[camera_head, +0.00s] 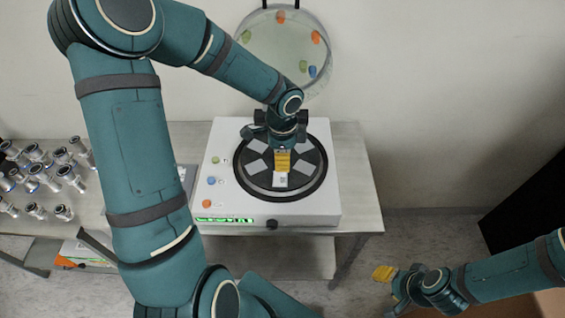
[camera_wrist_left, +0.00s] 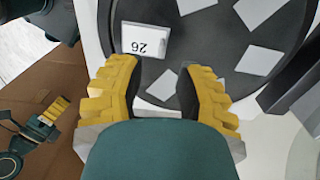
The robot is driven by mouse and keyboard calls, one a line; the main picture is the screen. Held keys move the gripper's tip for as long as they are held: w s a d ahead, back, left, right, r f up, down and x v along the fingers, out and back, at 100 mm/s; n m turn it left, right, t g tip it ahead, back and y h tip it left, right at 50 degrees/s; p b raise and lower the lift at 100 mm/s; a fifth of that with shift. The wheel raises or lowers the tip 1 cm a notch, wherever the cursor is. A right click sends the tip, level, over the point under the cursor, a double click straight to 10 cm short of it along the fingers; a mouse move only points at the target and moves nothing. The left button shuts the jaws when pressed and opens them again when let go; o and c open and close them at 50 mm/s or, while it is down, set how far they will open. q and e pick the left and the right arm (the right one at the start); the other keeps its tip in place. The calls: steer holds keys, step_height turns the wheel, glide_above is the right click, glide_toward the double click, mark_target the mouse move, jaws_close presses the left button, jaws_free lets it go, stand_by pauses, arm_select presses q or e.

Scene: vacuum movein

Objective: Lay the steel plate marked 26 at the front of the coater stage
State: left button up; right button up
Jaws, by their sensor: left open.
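The white-faced plate marked 26 (camera_wrist_left: 145,40) lies flat at the edge of the dark round coater stage (camera_wrist_left: 205,45) in the left wrist view. In the head view the plate (camera_head: 281,180) is at the front of the stage (camera_head: 309,185), nearest me. My left gripper (camera_head: 283,160) is over the stage, just behind the plate. Its yellow fingers are apart and empty in the wrist view (camera_wrist_left: 158,90), with the plate beyond their tips. My right gripper (camera_head: 385,276) is at the lower right, away from the stage; its jaw gap is not clear.
Several unmarked pale plates (camera_wrist_left: 259,60) lie around the stage. The white coater body (camera_head: 222,142) stands on a bench (camera_head: 357,165). Several metal fittings (camera_head: 40,172) stand at left. A round lidded window (camera_head: 275,45) with coloured knobs is behind.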

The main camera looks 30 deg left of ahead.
arm_select(q)
step_height(320, 180, up, 8)
steer(key=p, duration=0.1)
arm_select(e)
steer(key=shift+w+r, duration=0.3)
steer(key=shift+r, duration=0.6)
